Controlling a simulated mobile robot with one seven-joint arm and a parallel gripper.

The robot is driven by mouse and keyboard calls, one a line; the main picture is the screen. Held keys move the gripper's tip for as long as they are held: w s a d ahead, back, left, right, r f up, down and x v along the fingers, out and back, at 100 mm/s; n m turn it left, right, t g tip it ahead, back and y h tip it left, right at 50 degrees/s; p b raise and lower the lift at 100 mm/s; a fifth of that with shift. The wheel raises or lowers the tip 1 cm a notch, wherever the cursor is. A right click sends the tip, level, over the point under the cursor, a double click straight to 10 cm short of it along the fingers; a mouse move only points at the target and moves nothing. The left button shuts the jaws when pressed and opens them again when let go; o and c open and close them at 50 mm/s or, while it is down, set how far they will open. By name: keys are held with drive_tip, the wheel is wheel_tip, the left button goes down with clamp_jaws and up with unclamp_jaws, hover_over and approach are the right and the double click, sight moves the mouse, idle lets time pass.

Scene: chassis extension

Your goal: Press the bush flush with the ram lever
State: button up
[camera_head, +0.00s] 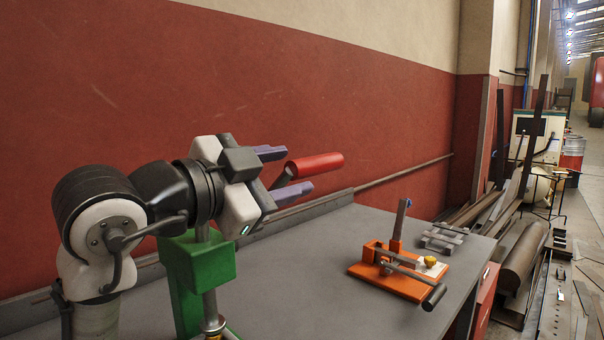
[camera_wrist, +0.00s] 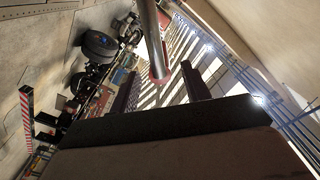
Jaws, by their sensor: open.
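A green press (camera_head: 200,262) stands on the grey bench, partly behind my arm. Its lever ends in a red handle (camera_head: 316,165), which slants up to the right. My gripper (camera_head: 282,173) is open, with its two purple fingers above and below the lever near the handle's lower end in the head view. In the wrist view a pale rod with a reddish end (camera_wrist: 159,74) reaches down between the two dark fingers (camera_wrist: 160,92), apart from both; it seems to be the lever. I cannot make out the bush; the press's lower part is mostly hidden or cut off.
An orange toggle fixture (camera_head: 385,283) with a dark-gripped lever and a yellow knob sits at the bench's right. Grey metal parts (camera_head: 441,237) lie behind it. A red wall (camera_head: 200,100) runs close behind the bench. The bench middle (camera_head: 310,270) is clear.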

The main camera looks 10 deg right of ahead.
drive_tip(key=shift+v, duration=1.15)
drive_tip(key=shift+c, duration=0.5)
drive_tip(key=shift+r, duration=0.1)
drive_tip(key=shift+c, duration=1.2)
drive_tip(key=r+n+p, duration=0.2)
drive_tip(key=w+r+n+p, duration=0.1)
drive_tip(key=shift+a+r, duration=0.3)
clamp_jaws()
drive_tip(key=w+a+r+n+g+p, duration=0.35)
drive_tip(key=a+n+p, duration=0.3)
drive_tip(key=n, duration=0.65)
drive_tip(key=w+d+f+p, duration=0.1)
drive_tip(key=d+f+p, duration=0.3)
drive_tip(key=d, duration=0.7)
drive_tip(key=shift+w+d+f, duration=0.3)
drive_tip(key=shift+w+f, duration=0.1)
drive_tip(key=shift+f, duration=0.05)
